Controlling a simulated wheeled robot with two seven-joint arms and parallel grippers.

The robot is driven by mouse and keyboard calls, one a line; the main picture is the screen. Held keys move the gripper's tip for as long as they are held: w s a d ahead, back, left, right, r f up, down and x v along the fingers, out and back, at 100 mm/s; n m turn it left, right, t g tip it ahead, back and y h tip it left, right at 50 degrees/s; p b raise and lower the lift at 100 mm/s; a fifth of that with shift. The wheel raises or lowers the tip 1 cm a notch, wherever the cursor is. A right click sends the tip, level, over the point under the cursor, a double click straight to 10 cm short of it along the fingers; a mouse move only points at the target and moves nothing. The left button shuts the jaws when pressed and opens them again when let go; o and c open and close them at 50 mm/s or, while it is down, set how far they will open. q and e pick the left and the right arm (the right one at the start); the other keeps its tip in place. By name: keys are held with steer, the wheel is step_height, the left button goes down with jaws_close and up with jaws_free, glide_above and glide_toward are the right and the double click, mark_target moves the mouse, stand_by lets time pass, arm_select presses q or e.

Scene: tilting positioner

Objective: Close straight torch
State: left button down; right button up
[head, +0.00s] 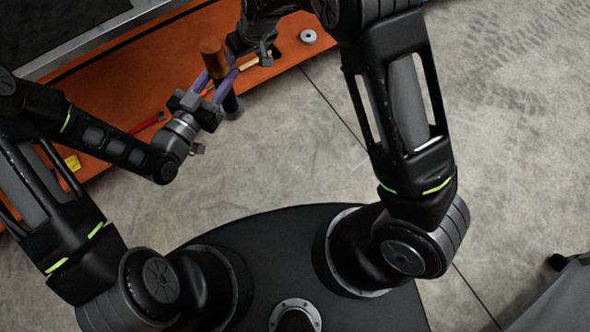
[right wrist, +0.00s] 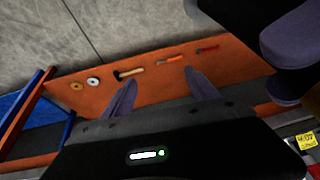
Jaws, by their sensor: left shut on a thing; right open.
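My left gripper (head: 224,80) has its purple fingers shut around an upright cylindrical torch. The torch has a copper-brown upper part (head: 213,54) above the fingers and a dark lower part (head: 232,106) below them. My right gripper (right wrist: 161,76) is open, with nothing between its two purple fingers in the right wrist view. In the head view its dark housing is just right of the torch's brown end, apart from it as far as I can tell. Large purple and black shapes fill the top right of the right wrist view, very close; the purple ones look like my left fingers (right wrist: 272,28).
An orange work surface (head: 190,55) lies below the grippers. On it are a hammer (right wrist: 130,73), two rings (right wrist: 93,82), an orange-handled tool (right wrist: 169,62) and a red one (right wrist: 208,50). A yellow note (head: 73,162) is at the left. Open concrete floor lies right.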

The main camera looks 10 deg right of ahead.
arm_select(q)
steer(key=shift+d+r, duration=0.1)
arm_select(e)
steer(key=s+d+f+m+g, duration=0.15)
steer(key=s+d+f, duration=0.25)
steer(key=s+f, duration=0.4)
steer(key=s+d+f+m+g, duration=0.1)
steer(key=s+d+f+m, duration=0.15)
steer(key=s+f, duration=0.55)
steer(key=s+a+f+m+y, duration=0.1)
steer(key=s, duration=1.5)
steer(key=shift+s+a+f+m+g+y, duration=0.15)
steer(key=shift+s+f+m+g+y, duration=0.1)
steer(key=shift+f+m+g+y, duration=0.15)
arm_select(q)
steer(key=shift+r, duration=0.1)
